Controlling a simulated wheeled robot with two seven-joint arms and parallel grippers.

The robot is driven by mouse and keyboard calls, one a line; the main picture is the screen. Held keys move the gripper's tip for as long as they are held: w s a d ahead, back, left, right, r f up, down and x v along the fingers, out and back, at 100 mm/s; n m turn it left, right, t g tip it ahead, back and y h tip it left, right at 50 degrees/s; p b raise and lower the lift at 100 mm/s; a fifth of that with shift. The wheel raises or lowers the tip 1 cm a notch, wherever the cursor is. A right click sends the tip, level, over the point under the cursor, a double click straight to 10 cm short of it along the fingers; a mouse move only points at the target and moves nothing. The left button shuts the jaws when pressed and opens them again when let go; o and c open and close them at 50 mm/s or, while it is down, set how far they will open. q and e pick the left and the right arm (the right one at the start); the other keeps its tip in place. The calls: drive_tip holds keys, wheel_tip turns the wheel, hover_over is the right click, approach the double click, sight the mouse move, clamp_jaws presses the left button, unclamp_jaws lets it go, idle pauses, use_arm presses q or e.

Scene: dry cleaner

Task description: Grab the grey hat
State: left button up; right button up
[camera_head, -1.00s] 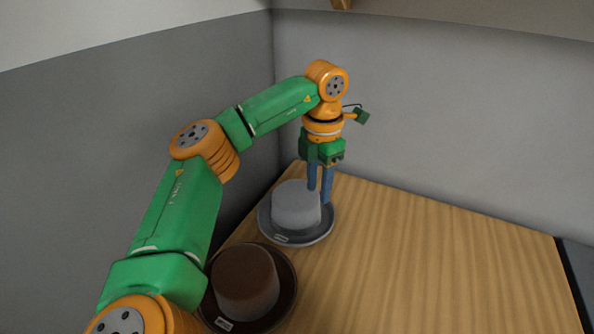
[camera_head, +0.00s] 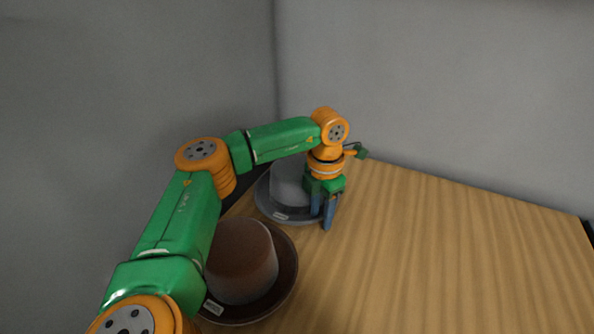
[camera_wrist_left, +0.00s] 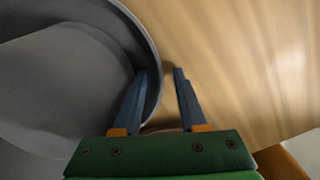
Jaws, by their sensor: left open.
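The grey hat (camera_head: 286,186) lies brim down on the wooden table near the wall corner, partly hidden behind my left gripper. My left gripper (camera_head: 322,220) points down at the right side of its brim, open and empty. In the left wrist view the hat (camera_wrist_left: 60,80) fills the left side. There one finger of the gripper (camera_wrist_left: 160,72) is over the brim and the other is past the brim edge, above bare table. I cannot tell how high the fingertips are above the table. My right gripper is not in view.
A brown hat (camera_head: 240,262) lies in front of the grey one, partly behind my left arm. Grey walls stand close behind and to the left. The wooden table (camera_head: 440,250) is clear on the right, ending at a dark edge.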

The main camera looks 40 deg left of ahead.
use_arm(q)
clamp_jaws()
idle(1.3)
